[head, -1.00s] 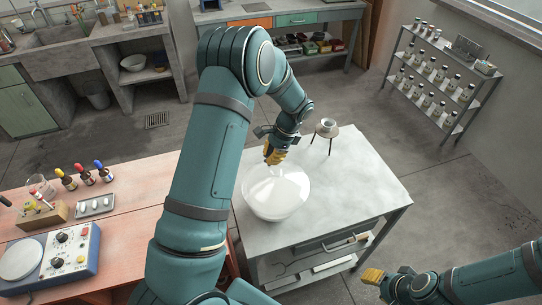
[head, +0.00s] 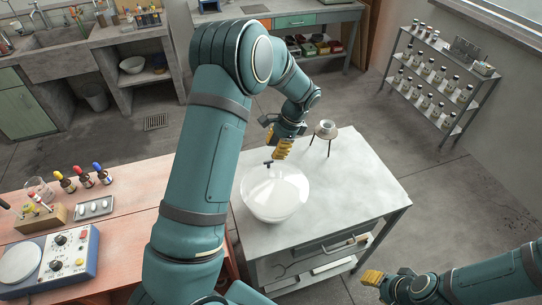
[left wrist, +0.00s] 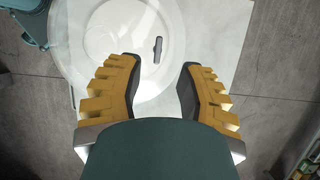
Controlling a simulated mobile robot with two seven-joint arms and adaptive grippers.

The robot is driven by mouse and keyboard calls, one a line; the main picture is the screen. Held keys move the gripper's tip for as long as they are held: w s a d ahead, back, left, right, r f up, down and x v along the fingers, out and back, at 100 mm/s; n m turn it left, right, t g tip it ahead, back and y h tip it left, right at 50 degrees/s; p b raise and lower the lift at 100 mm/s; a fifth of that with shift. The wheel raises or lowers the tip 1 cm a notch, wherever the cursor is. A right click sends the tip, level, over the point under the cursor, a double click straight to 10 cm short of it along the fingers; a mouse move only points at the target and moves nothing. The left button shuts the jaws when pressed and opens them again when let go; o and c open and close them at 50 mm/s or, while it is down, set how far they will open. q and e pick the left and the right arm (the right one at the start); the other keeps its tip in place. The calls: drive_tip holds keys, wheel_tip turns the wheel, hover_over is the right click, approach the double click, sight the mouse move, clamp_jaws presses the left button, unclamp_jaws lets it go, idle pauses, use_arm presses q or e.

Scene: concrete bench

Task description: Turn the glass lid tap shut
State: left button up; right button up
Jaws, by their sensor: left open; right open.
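The glass vessel (head: 275,197) with its clear lid stands on the grey bench. The tap (head: 267,164), a small dark T-shaped handle, sticks up from the top of the lid. The tap also shows in the left wrist view (left wrist: 158,49), as a dark bar pointing away from my gripper. My left gripper (head: 283,149) is open and empty, up and to the right of the tap and apart from it. In the left wrist view its yellow fingers (left wrist: 158,85) are spread, with the tap beyond the gap. My right gripper (head: 372,278) is at the lower right, away from the vessel.
A small tripod stand with a dish (head: 326,129) stands behind the vessel, close to my left gripper. The bench's right side (head: 365,180) is clear. An orange-topped table (head: 130,190) with bottles and a hotplate stands on the left.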

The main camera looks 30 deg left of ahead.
use_arm(q)
drive_tip(key=v, duration=0.7)
drive_tip(key=shift+r, duration=0.2)
drive_tip(key=shift+w, duration=0.1)
